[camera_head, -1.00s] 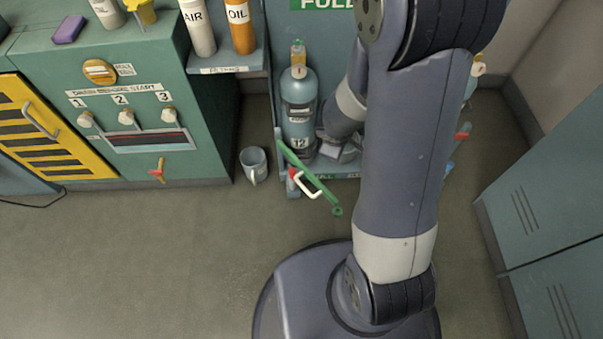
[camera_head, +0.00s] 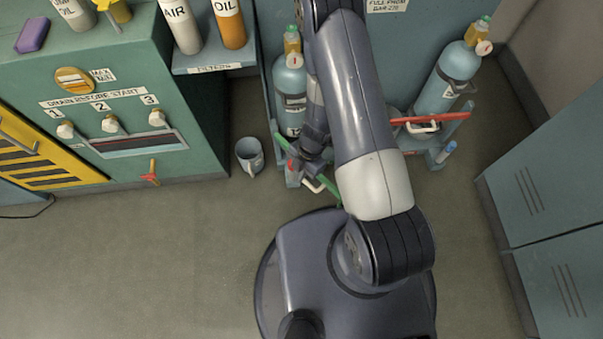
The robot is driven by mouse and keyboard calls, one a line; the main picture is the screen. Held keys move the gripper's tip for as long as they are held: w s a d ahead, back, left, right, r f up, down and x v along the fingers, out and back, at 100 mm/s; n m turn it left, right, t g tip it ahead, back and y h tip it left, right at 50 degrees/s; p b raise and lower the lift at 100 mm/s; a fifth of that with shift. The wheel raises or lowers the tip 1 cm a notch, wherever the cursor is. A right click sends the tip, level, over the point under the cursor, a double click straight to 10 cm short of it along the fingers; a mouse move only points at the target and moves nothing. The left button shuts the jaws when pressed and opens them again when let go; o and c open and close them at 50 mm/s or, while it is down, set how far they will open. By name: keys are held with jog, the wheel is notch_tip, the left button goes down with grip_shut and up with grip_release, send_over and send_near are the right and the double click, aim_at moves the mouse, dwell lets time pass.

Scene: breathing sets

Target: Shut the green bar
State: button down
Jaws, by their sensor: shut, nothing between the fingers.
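The green bar (camera_head: 333,195) with its white handle (camera_head: 315,186) sticks out from the left front corner of the blue cylinder rack, standing open toward the camera. My arm hides part of it. A blue cylinder (camera_head: 290,88) with a yellow top stands upright in the rack's left bay, behind the bar. My gripper (camera_head: 298,170) is shut and empty, low over the bar near its hinge end. Its fingertips are small and partly hidden, so I cannot tell whether they touch the bar.
A red bar (camera_head: 445,117) lies across the right bay, where a second blue cylinder (camera_head: 447,80) leans. A green cabinet (camera_head: 195,150) is at left, grey lockers (camera_head: 545,190) at right.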

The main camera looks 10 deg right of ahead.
jog(key=b+x, duration=0.6)
jog(key=x, duration=0.4)
jog(key=shift+w+d+r+p, duration=0.2)
jog(key=shift+w+d+r, duration=0.15)
jog(key=shift+w+d, duration=0.4)
jog(key=shift+w+d+r+p, duration=0.15)
jog(key=shift+w+d+r, duration=0.25)
jog(key=shift+d, duration=0.6)
jog(key=shift+f, duration=0.1)
jog(key=shift+d, duration=0.1)
